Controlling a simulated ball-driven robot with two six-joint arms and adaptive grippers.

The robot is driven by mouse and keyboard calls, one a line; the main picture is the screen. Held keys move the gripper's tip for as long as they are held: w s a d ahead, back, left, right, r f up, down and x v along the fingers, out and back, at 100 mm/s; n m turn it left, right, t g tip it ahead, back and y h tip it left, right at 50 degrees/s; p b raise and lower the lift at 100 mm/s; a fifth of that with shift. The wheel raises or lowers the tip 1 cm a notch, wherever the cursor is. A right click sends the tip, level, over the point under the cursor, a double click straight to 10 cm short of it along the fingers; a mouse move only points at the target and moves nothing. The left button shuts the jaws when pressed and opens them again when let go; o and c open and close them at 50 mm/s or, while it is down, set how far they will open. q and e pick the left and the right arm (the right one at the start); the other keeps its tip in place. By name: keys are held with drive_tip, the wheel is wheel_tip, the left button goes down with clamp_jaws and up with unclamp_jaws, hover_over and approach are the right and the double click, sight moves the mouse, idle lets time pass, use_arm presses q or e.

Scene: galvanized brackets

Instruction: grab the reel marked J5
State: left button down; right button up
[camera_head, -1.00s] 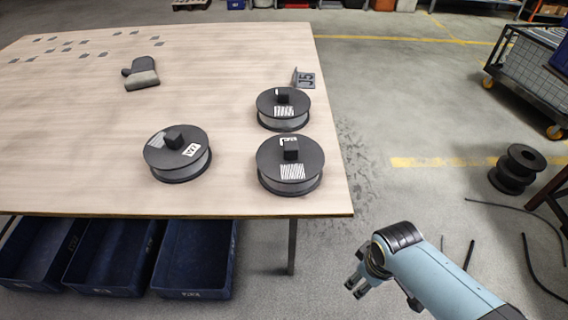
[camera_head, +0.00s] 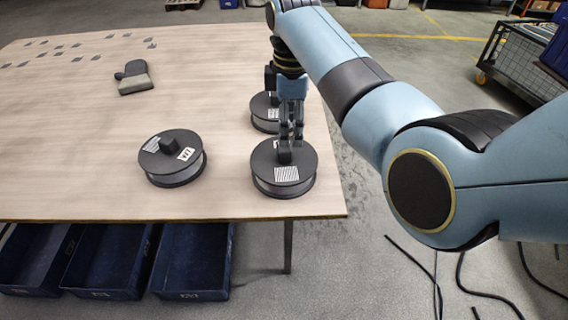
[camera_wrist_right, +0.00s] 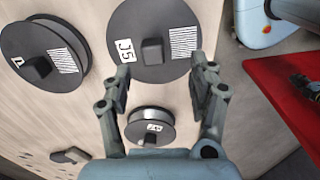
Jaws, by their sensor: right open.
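The reel marked J5 (camera_head: 283,182) is the dark front-right reel on the table; its J5 label and square black knob show in the right wrist view (camera_wrist_right: 140,20). A second reel (camera_head: 264,112) stands behind, partly hidden by the gripper. A third reel (camera_head: 165,172) sits to the left. My left gripper is not in view.
A grey and black glove-like thing (camera_head: 135,82) lies on the table (camera_head: 80,130), with several small flat brackets at the far left. Blue bins (camera_head: 190,262) stand below the table. A cart (camera_head: 520,60) stands on the floor at right. The table's left middle is clear.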

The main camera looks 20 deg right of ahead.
sight(284, 149)
drive_tip(key=shift+w+a+r+n, duration=0.2)
drive_tip(key=shift+w+r, duration=0.1)
drive_tip(key=shift+r, duration=0.15)
drive_tip(key=shift+w+a+r+n, duration=0.2)
drive_tip(key=shift+w+r, duration=0.1)
drive_tip(key=shift+r, duration=0.1)
drive_tip(key=shift+w+a+f, duration=0.1)
drive_tip(key=shift+a+f, duration=0.05)
wheel_tip(284, 149, down, 10)
drive_tip(key=shift+r+b, duration=0.1)
drive_tip(key=shift+b, duration=1.15)
drive_tip(key=shift+c, duration=0.2)
clamp_jaws()
drive_tip(key=shift+w, duration=0.1)
